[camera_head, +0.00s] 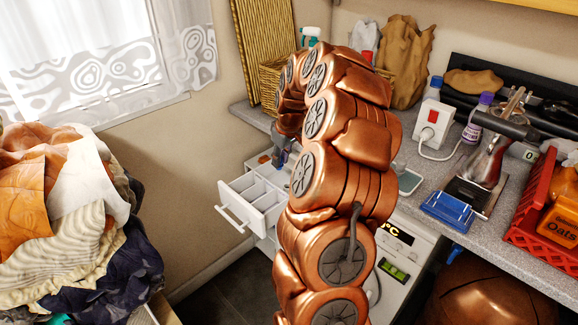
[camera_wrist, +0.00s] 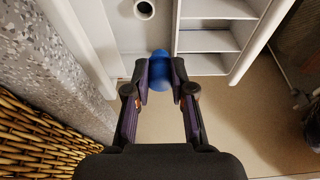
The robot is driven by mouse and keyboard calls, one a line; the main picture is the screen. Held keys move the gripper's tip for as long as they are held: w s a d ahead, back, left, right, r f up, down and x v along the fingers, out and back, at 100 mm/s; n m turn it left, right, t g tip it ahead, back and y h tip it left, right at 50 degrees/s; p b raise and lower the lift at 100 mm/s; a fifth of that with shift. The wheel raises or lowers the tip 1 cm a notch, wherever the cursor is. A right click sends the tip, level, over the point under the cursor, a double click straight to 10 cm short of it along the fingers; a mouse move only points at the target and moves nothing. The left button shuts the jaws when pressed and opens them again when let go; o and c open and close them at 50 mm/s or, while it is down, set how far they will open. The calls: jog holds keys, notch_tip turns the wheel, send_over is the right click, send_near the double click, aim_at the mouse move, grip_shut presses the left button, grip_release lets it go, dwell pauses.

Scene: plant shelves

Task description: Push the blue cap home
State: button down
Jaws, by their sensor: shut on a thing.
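The blue cap (camera_wrist: 159,70) is a rounded blue piece between my fingertips in the wrist view. My gripper (camera_wrist: 160,82) is shut on it, with one dark finger on each side; the fingers hide part of the cap. A white round collar with a dark opening (camera_wrist: 144,9) shows beyond it at the top edge, apart from the cap in the picture. I cannot tell the distance between them. In the head view my copper arm blocks much of the middle, and the cap cannot be made out there.
An open white drawer with compartments (camera_wrist: 211,40) lies right of the cap; it also shows in the head view (camera_head: 244,211). A speckled counter (camera_wrist: 66,62) and woven basket (camera_wrist: 38,140) are close on the left. A clothes pile (camera_head: 75,215) stands far left.

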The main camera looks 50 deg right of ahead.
jog(key=shift+s+d+f+b, duration=0.15)
jog(key=shift+s+d+f, duration=0.15)
jog(key=shift+f, duration=0.6)
jog(key=shift+s+d+f+b, duration=0.1)
jog(key=shift+s+d+f, duration=0.2)
jog(key=shift+f, duration=0.55)
jog(key=shift+s+d+f+b, duration=0.2)
jog(key=shift+d+f, duration=0.2)
jog(key=shift+f, duration=0.85)
jog(key=shift+s+b+x, duration=0.15)
jog(key=shift+b+x, duration=0.55)
jog(key=shift+b, duration=0.4)
jog(key=shift+s+b+x, duration=0.2)
jog(key=shift+b+x, duration=0.45)
jog(key=shift+b, duration=0.4)
dwell(1.8)
jog(key=c, duration=0.9)
grip_release()
